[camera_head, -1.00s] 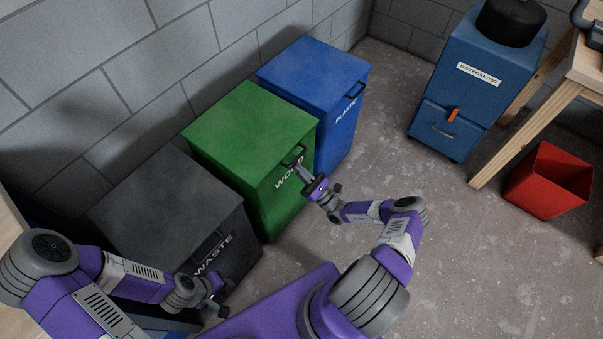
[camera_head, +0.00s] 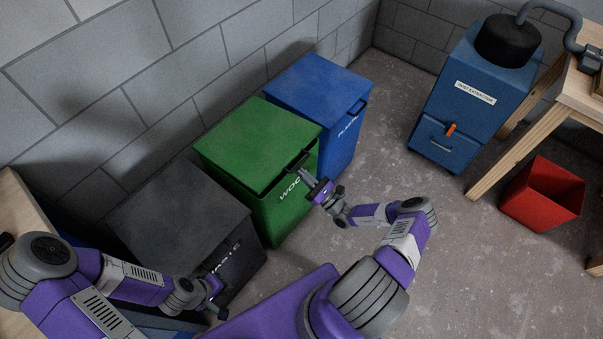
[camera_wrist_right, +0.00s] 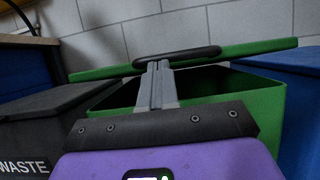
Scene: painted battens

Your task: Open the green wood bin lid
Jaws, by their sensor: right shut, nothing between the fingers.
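The green wood bin (camera_head: 283,215) stands between the dark waste bin and the blue bin. Its green lid (camera_head: 255,143) is tilted up a little at the front; the right wrist view shows a gap between the lid (camera_wrist_right: 268,46) and the bin wall (camera_wrist_right: 262,100). The dark lid handle (camera_head: 298,160) is at the lid's front edge. My right gripper (camera_head: 304,174) is shut and empty, its fingertips (camera_wrist_right: 157,68) just under the handle (camera_wrist_right: 177,57); contact looks likely but is hard to tell. My left gripper (camera_head: 217,297) is low in front of the waste bin, its fingers unclear.
The waste bin (camera_head: 178,220) and the blue plastic bin (camera_head: 318,85) flank the green one along the block wall. A blue dust extractor (camera_head: 470,105), a wooden workbench (camera_head: 580,95) and a red bin (camera_head: 543,195) stand at right. The floor between is clear.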

